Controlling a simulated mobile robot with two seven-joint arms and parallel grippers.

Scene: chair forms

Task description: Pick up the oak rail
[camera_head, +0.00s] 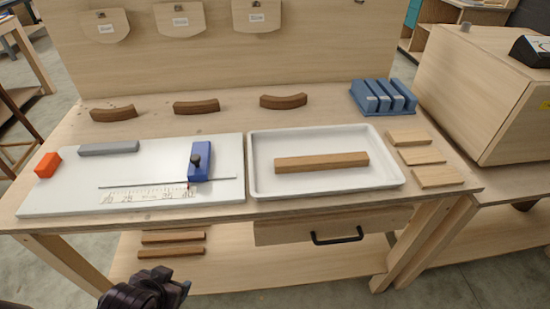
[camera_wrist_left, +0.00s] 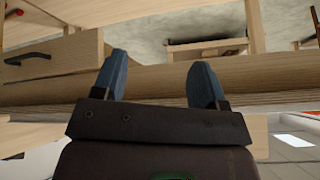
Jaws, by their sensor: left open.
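The oak rail (camera_head: 322,162) is a straight brown bar lying flat in the white tray (camera_head: 255,182) on the right half of the bench. My left gripper (camera_head: 180,287) is at the bottom of the head view, in front of the bench's front edge and well apart from the rail. In the left wrist view its two blue fingers (camera_wrist_left: 160,82) stand apart with nothing between them. The rail does not show in the left wrist view. My right gripper is not in view.
A white board (camera_head: 60,190) with a blue stop block (camera_head: 200,160) and scale lies left of the tray. Curved brown pieces (camera_head: 196,106) lie behind. A blue slotted holder (camera_head: 384,97) and pale wood slats (camera_head: 422,155) are at the right. A drawer (camera_head: 285,232) is below.

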